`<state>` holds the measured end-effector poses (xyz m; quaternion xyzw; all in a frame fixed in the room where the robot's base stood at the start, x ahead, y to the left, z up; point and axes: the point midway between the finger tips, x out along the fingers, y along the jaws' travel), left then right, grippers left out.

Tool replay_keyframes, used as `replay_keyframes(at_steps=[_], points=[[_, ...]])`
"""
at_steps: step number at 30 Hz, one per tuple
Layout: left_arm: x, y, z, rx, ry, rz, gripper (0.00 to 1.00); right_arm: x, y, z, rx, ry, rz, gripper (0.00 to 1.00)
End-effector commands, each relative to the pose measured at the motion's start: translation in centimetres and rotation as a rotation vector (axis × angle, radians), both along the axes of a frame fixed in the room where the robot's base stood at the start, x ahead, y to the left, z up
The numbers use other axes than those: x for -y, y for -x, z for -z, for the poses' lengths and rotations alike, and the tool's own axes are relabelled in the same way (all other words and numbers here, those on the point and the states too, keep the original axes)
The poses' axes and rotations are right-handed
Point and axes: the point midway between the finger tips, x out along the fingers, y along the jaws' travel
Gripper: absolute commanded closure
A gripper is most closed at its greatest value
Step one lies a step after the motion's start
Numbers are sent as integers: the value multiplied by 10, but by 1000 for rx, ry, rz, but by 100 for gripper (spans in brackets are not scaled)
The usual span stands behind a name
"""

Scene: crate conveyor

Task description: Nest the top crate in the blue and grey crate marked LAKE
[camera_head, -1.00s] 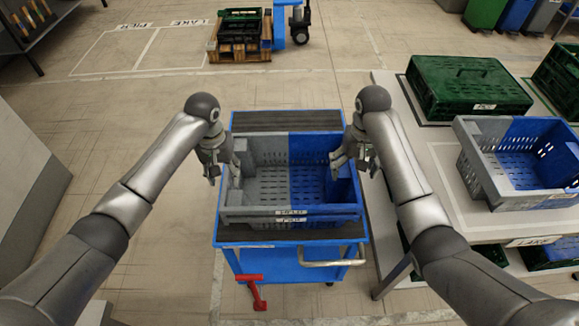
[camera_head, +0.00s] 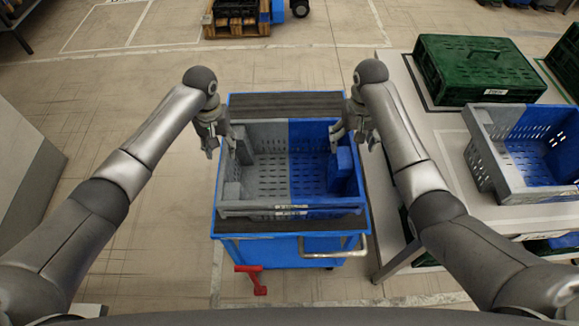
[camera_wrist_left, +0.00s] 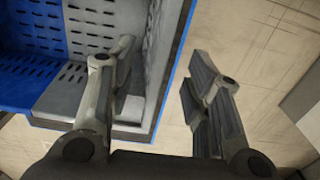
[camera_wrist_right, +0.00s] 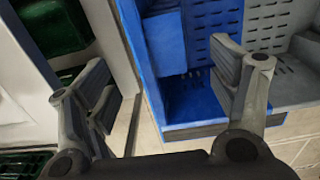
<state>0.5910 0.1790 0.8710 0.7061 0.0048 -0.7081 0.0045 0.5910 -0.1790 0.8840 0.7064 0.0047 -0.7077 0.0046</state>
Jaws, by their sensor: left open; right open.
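A grey and blue crate (camera_head: 262,208) sits on the blue cart, grey on its left half and blue on its right. Whether another crate is under it is hard to tell now. My left gripper (camera_head: 222,146) is open at its left wall, one finger inside and one outside, as the left wrist view (camera_wrist_left: 160,90) shows. My right gripper (camera_head: 352,142) is open at its blue right wall, with a finger on each side in the right wrist view (camera_wrist_right: 165,100). Another grey and blue crate (camera_head: 488,165) stands empty on the right table; its marking is not readable now.
The blue cart (camera_head: 290,250) has a dark top and a red pedal (camera_head: 255,280). The table (camera_head: 435,125) at the right also bears a green lidded crate (camera_head: 475,72). A pallet (camera_head: 235,28) stands at the back. The floor left of the cart is clear.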

Motion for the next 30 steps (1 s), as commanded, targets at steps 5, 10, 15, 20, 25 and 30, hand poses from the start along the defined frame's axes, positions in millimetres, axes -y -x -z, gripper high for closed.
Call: replay_keyframes(at_steps=[5, 10, 15, 20, 25, 30], points=[[0, 1, 35, -4, -1, -2, 55, 0, 1, 36, -5, 0, 0, 20], [1, 0, 60, -2, 1, -1, 55, 0, 1, 60, -3, 1, 0, 20], [0, 0, 73, -1, 0, -1, 55, 0, 0, 73, -1, 1, 0, 20], [0, 0, 76, 0, 0, 0, 55, 0, 0, 76, 0, 1, 0, 20], [0, 0, 76, 0, 0, 0, 55, 0, 0, 76, 0, 0, 0, 20], [0, 0, 76, 0, 0, 0, 72, 0, 0, 76, 0, 0, 0, 37]])
